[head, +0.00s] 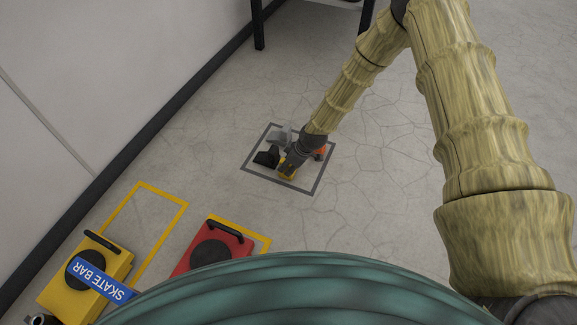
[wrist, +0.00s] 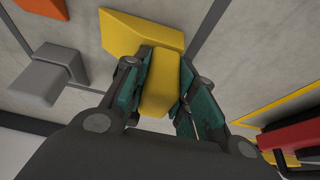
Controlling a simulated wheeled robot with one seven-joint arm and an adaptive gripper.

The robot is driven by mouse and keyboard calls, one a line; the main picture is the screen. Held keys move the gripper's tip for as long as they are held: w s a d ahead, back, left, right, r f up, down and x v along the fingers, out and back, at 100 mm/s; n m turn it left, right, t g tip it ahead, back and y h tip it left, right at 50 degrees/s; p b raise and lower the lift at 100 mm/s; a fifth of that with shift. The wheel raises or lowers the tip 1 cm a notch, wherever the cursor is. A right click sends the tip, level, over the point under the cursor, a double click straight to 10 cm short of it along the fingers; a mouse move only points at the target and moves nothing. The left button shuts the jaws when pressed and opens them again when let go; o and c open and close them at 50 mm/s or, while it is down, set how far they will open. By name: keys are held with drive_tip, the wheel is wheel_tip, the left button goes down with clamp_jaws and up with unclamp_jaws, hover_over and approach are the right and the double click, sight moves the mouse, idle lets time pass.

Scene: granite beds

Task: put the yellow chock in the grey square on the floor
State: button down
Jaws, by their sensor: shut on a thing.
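The yellow chock (wrist: 160,85) has a raised block and a flatter wedge part. My gripper (wrist: 158,95) is shut on the block, with a green-padded finger on each side. In the head view, my gripper (head: 290,162) is low over the grey square (head: 326,169), a grey outline on the floor. The yellow chock (head: 287,177) shows there in part, near the front side of the outline, mostly hidden by my gripper. I cannot tell whether it touches the floor.
A black chock (head: 266,158), a grey chock (head: 281,136) and an orange piece (head: 320,153) are in the square around my gripper. Yellow and red cases (head: 209,247) stand at lower left by yellow floor outlines. A dark-legged table (head: 258,25) stands behind. Floor to the right is clear.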

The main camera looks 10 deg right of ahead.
drive_tip(key=shift+f, duration=0.1)
drive_tip(key=c, duration=1.2)
unclamp_jaws()
drive_tip(key=shift+o, duration=0.2)
drive_tip(key=p+v, duration=0.6)
drive_tip(key=v, duration=0.6)
drive_tip(key=shift+p, duration=0.35)
drive_tip(key=s+f+m+g+h, duration=0.1)
drive_tip(key=s+f+m, duration=0.2)
drive_tip(key=s, duration=0.7)
drive_tip(key=s+f+m+g, duration=0.1)
drive_tip(key=s+f+m, duration=0.1)
drive_tip(key=s, duration=0.8)
drive_tip(key=s+d+r+m+h, duration=0.1)
drive_tip(key=s+d+m, duration=0.2)
drive_tip(key=s, duration=0.6)
drive_tip(key=s+d+r+m+h, duration=0.1)
drive_tip(key=s+d+m, duration=0.2)
drive_tip(key=s, duration=0.6)
drive_tip(key=shift+s+d+m+g+h, duration=0.3)
drive_tip(key=shift+d+h, duration=0.1)
